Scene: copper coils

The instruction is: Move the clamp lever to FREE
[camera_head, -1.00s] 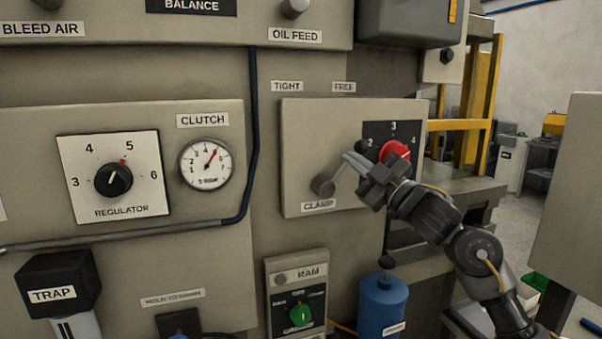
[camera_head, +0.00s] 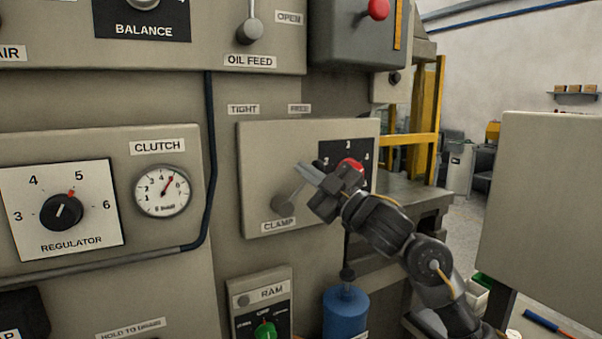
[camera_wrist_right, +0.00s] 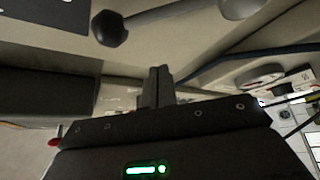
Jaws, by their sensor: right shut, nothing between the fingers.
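The clamp lever (camera_head: 291,192) has a grey round hub above the CLAMP label (camera_head: 278,224) on a beige panel. Its arm leans up and to the right from the hub. Its knob end is hidden behind my right gripper in the head view. In the right wrist view, the lever's black knob (camera_wrist_right: 109,28) and shaft lie above the fingers, with a gap visible. My right gripper (camera_head: 309,172) is shut and empty in front of the lever, fingers pointing up-left. The fingers also show in the wrist view (camera_wrist_right: 157,88). The TIGHT label (camera_head: 243,109) is left of the FREE label (camera_head: 299,109).
A red knob (camera_head: 350,166) on a numbered dial (camera_head: 347,150) sits just behind my right gripper. The RAM switch panel (camera_head: 262,303) and a blue cylinder (camera_head: 345,312) are below. A dark cable (camera_head: 209,150) runs down left of the clamp panel.

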